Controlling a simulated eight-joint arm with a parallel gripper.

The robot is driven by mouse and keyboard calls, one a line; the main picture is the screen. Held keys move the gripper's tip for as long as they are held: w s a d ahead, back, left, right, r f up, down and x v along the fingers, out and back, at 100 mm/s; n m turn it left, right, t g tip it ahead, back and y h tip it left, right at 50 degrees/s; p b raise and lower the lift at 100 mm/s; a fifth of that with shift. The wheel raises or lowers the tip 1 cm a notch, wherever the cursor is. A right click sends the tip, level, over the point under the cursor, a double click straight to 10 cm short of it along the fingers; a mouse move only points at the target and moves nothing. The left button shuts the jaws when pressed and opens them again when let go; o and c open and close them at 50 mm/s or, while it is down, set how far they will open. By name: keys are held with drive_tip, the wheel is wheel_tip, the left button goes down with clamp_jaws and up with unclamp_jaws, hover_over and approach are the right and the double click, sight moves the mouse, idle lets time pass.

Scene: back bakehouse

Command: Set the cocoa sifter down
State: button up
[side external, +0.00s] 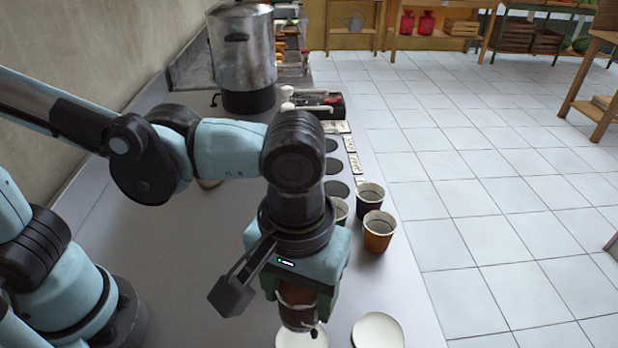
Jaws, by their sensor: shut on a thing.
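My gripper (300,296) points down over the near part of the grey counter. It is shut on a brown, roughly cylindrical thing with a pale band, which I take to be the cocoa sifter (297,314). The gripper body and fingers hide its upper part. The sifter's lower end overlaps a white round disc or saucer (310,341) in the picture. I cannot tell whether it touches the disc or hangs above it.
A second white disc (378,333) lies to the right. An orange cup (378,236), a dark purple cup (368,200) and a partly hidden cup (341,209) stand near the counter's right edge. A large metal pot (243,50) stands far back. The counter's left-middle (180,270) is bare.

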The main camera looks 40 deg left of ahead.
drive_tip(key=shift+w+d+r, duration=0.1)
drive_tip(key=shift+r, duration=0.25)
drive_tip(key=w+d, duration=0.8)
drive_tip(key=shift+a+f, duration=0.1)
drive_tip(key=shift+f, duration=4.65)
drive_tip(key=shift+f, duration=0.15)
drive_tip(key=o, duration=1.1)
drive_tip(key=shift+o, duration=0.2)
